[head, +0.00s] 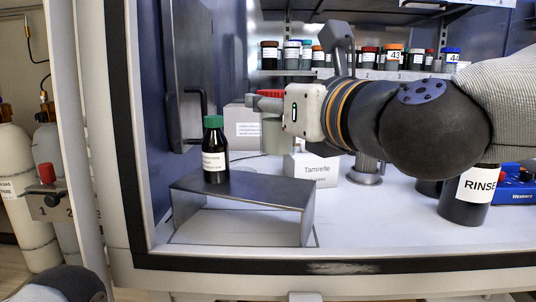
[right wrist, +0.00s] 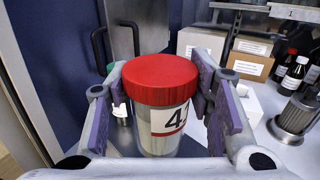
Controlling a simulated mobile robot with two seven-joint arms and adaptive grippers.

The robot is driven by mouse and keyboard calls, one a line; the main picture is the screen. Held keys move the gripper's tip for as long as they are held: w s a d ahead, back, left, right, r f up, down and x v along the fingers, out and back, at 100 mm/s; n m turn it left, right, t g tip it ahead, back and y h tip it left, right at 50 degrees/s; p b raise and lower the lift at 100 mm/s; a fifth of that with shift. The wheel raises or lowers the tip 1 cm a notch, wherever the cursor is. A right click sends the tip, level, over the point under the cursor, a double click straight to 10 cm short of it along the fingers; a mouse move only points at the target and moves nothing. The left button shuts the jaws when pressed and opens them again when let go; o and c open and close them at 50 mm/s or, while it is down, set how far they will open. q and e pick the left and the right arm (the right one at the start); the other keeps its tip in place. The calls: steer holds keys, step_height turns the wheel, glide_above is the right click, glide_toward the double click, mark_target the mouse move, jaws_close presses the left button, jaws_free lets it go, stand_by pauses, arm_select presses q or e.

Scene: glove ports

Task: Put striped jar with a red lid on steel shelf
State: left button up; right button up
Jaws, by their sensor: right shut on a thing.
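The jar (right wrist: 160,125) has a red lid and a pale body. Its white label shows a black 4 and a red stripe. In the head view the jar (head: 275,137) hangs upright, partly hidden by the gripper. My left gripper is out of view.
A back rack (head: 285,73) carries a row of jars. A Tamrelle box (head: 312,169) stands behind the low shelf to the right. A dark RINSE bottle (head: 465,205) stands at right. A post (head: 75,130) borders the opening at left.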

steer(key=shift+w+a+f, duration=0.15)
steer(key=shift+w+f, duration=0.7)
steer(key=shift+f, duration=0.25)
steer(key=f, duration=0.1)
steer(key=w+f, duration=0.1)
steer(key=f, duration=0.1)
steer(key=f+b, duration=0.1)
steer(key=shift+w+a+f, duration=0.2)
steer(key=shift+w+f, duration=0.05)
steer(key=shift+w, duration=0.05)
steer(key=shift+f, duration=0.1)
steer(key=shift+s, duration=0.15)
steer(key=shift+f, duration=0.15)
steer(key=o, duration=1.2)
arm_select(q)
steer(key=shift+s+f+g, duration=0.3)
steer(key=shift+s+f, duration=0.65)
